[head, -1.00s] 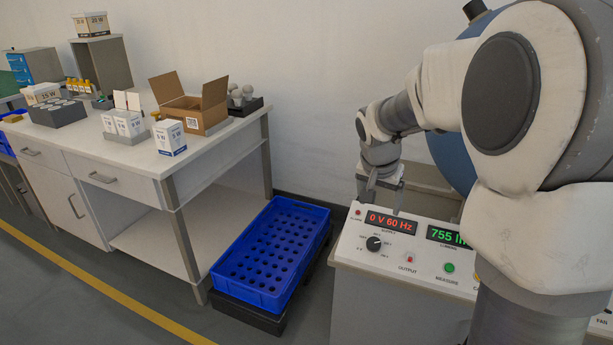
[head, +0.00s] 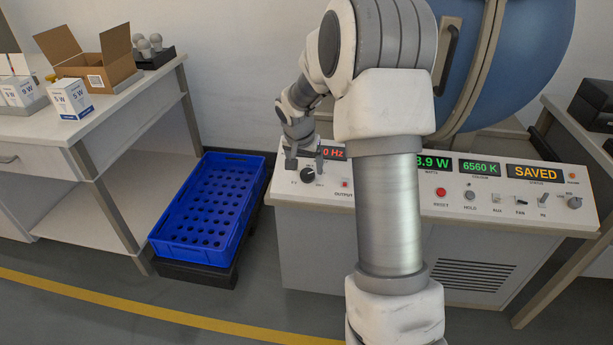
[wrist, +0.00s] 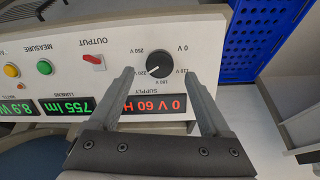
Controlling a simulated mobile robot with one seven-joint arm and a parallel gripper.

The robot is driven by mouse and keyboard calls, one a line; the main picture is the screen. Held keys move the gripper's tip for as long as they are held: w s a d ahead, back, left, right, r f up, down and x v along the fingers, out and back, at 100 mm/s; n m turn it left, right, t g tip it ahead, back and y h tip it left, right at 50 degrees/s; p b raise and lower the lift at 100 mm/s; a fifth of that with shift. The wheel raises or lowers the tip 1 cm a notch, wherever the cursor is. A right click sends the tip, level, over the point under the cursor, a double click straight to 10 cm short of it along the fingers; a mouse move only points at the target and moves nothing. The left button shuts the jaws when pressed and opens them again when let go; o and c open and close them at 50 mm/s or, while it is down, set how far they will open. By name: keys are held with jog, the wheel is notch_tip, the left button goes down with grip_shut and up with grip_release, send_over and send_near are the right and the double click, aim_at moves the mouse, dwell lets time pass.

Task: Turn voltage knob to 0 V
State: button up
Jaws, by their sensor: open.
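The voltage knob (wrist: 160,66) is a round black dial on the white panel, which appears upside down in the wrist view. Its light mark seems to point toward the 220 V label, away from the 0 V label. The red supply display (wrist: 154,104) reads 0 V 60 H, its end hidden by a finger. My gripper (wrist: 157,72) is open, with its fingertips on either side of the knob in that view; I cannot tell whether they touch it. In the head view my gripper (head: 303,160) is just above the knob (head: 307,175), and my arm hides part of the panel.
The red output switch (wrist: 94,60) is beside the knob, with the green measure button (wrist: 44,67) farther along. A blue crate (head: 205,205) stands left of the console (head: 300,240). A bench with a carton (head: 95,70) is farther left.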

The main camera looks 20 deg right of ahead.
aim_at(307, 173)
jog(key=shift+b+x, duration=0.4)
jog(key=shift+x, duration=1.6)
grip_shut()
